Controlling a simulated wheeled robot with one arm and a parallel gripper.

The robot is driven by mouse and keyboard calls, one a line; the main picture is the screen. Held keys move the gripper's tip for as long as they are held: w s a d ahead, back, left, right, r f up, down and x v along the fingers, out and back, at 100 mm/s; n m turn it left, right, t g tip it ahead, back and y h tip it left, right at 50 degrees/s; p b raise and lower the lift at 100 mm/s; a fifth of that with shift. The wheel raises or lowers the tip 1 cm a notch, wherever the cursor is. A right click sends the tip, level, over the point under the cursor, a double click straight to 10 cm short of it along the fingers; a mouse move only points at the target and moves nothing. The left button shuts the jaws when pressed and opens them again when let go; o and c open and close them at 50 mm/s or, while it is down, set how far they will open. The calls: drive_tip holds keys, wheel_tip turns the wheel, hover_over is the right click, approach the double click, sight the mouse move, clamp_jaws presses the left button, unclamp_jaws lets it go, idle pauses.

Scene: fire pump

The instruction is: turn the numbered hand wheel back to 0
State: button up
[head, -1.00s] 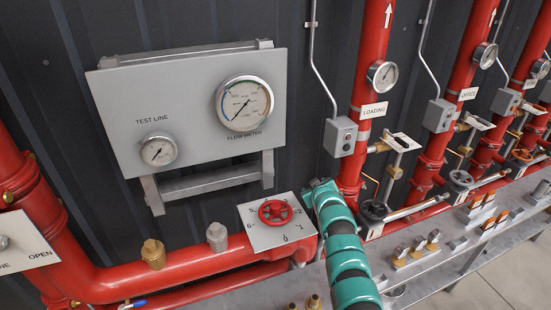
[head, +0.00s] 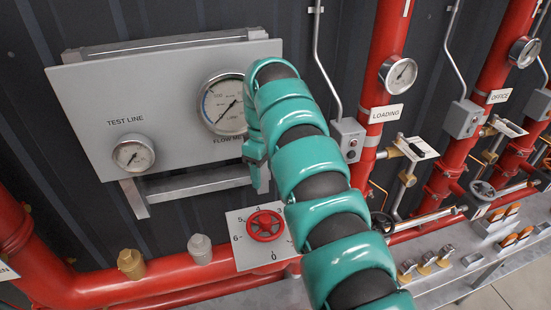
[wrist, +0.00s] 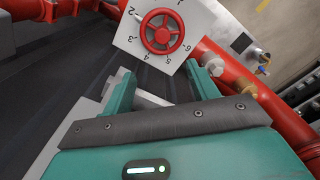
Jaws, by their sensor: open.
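The red hand wheel (head: 265,226) sits on a white numbered plate (head: 242,254) on the red pipe. In the head view the numbers 4, 5, 6 and 0 are readable around it; the arm covers the plate's right side. The wheel also shows in the wrist view (wrist: 162,32), with its plate (wrist: 198,18).
A grey panel (head: 80,100) with a test line gauge (head: 134,154) and a flow meter (head: 222,104) stands behind. A brass fitting (head: 131,264) and a grey fitting (head: 200,249) rise from the pipe at left. A black hand wheel (head: 383,223) is at right, partly behind my arm.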

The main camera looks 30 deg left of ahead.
drive_tip(key=b, duration=0.5)
hover_over(265, 218)
wheel_tip(265, 218, down, 6)
wheel_tip(265, 218, down, 11)
drive_tip(key=p, duration=0.3)
drive_tip(key=shift+p, duration=0.3)
